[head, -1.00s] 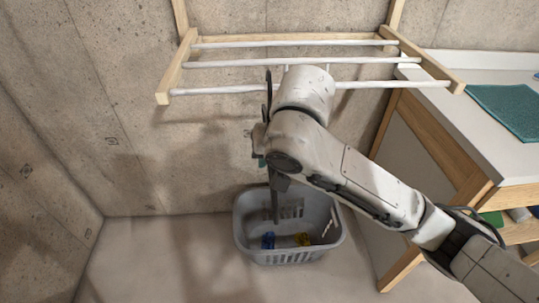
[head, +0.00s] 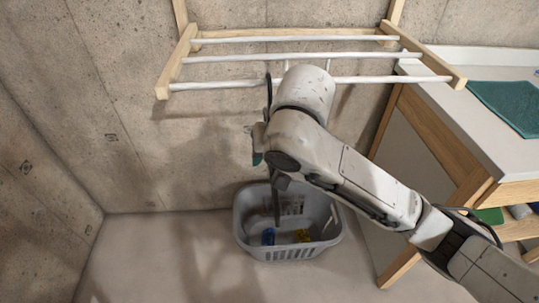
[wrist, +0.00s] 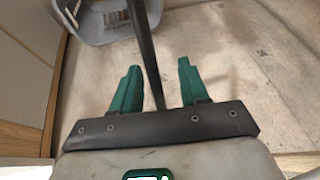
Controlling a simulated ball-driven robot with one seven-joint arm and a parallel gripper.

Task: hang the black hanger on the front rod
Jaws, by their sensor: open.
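The black hanger (head: 276,206) shows nearly edge-on in the head view. Its thin upper part crosses the front rod (head: 395,80) at the rod's left half; whether the hook rests on the rod cannot be told. Its lower part hangs above the basket. In the wrist view a dark bar of the hanger (wrist: 143,45) runs between the two green fingers. My gripper (wrist: 155,82) is open around that bar, with a gap visible on both sides. In the head view my gripper (head: 257,159) is below the front rod, mostly hidden by my arm.
A wooden wall rack holds the front rod, a middle rod (head: 230,59) and a back rod (head: 290,38). A grey basket (head: 290,254) with blue and yellow items stands on the floor below. A counter (head: 455,110) with a teal mat (head: 510,107) is at right. Concrete walls close the left and back.

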